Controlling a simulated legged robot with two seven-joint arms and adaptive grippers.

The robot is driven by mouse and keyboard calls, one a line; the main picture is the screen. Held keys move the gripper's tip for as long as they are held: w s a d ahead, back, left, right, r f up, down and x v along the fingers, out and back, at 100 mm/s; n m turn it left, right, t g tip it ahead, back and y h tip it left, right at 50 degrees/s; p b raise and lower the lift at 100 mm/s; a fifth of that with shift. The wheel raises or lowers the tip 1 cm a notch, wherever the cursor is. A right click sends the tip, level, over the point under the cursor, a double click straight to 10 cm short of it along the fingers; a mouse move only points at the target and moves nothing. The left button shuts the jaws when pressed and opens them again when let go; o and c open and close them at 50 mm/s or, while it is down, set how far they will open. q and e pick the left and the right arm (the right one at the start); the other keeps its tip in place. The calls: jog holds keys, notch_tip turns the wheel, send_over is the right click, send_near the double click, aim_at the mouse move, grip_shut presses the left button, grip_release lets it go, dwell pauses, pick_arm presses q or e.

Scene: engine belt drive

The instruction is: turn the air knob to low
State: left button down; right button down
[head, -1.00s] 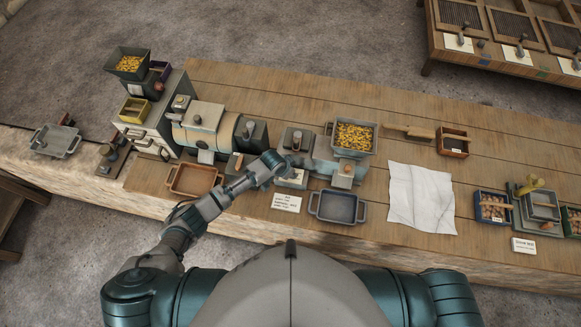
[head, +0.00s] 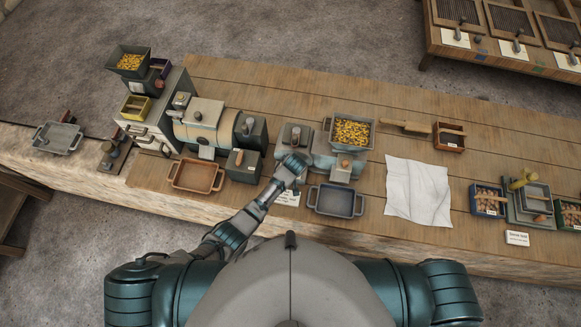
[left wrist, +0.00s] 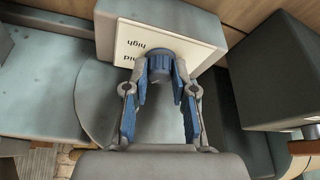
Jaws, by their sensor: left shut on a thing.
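The air knob (left wrist: 160,64) is a dark blue-grey round knob in the left wrist view. It sits on a white label plate (left wrist: 150,40) that reads "high" and "mid" upside down; any "low" mark is hidden or out of view. My left gripper (left wrist: 161,84) has its blue-padded fingers on either side of the knob and is shut on it. In the head view my left gripper (head: 291,167) is at the front of the small grey-teal machine (head: 318,150) and hides the knob. The knob's exact setting cannot be told. My right gripper is out of view.
An empty blue-grey tray (head: 336,201) stands right of my left gripper, and an empty brown tray (head: 195,175) stands left. A hopper of yellow pieces (head: 352,131) tops the machine. A grey box (head: 244,165) stands close on the left. A white cloth (head: 418,190) lies right.

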pick_arm(q)
jog(key=shift+w+d+n+y, duration=0.15)
jog(key=shift+n+y, duration=0.55)
jog(key=shift+n, duration=1.1)
jog(key=c, duration=1.2)
grip_release()
jog(key=v, duration=0.7)
jog(key=shift+d+r, duration=0.15)
jog(key=shift+r, duration=0.05)
